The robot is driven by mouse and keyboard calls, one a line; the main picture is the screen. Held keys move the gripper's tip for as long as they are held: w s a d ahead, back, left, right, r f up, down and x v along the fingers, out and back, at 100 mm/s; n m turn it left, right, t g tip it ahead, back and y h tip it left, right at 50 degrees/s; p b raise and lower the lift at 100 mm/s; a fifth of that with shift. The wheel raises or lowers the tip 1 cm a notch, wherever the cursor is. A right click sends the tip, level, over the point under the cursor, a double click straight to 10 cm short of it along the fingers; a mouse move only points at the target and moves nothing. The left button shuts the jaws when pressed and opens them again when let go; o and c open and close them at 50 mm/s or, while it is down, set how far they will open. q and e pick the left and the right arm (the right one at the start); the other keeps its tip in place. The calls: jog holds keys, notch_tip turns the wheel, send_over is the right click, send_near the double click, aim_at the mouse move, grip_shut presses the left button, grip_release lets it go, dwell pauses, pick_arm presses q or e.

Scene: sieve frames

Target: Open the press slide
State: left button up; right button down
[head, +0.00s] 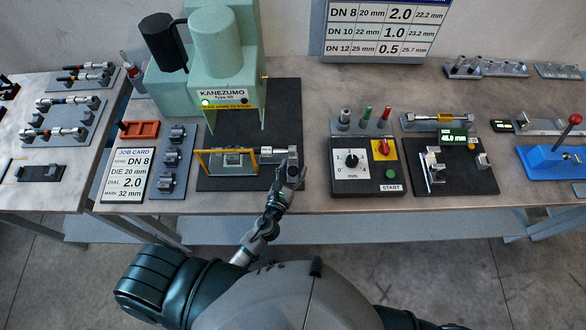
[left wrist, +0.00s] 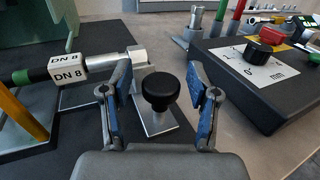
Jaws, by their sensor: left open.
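The green press (head: 218,45) stands at the back left of the bench, with a lit green lamp. In front of it, on a dark mat (head: 225,184), are a yellow guard frame (head: 200,163) and a grey die block (head: 233,160). My left gripper (head: 291,170) is open at the right edge of this mat. In the left wrist view a black round knob (left wrist: 160,90) on a metal plate (left wrist: 158,122) stands between its blue-padded fingers, with gaps on both sides. A hose labelled DN 8 (left wrist: 68,70) with a hex fitting lies left of the fingers.
A control box (head: 364,172) with a dial and START button stands right of my left gripper. A job card (head: 127,182) and a grey rack (head: 174,160) lie left of the mat. A blue fixture with a red-knobbed lever (head: 550,158) is far right.

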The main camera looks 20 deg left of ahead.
pick_arm(q)
jog(key=shift+s, duration=0.1)
jog(key=s, duration=0.4)
jog(key=s+a, duration=0.1)
jog(key=s, duration=0.6)
jog(key=shift+s+a, duration=0.2)
jog(key=shift+s, duration=0.2)
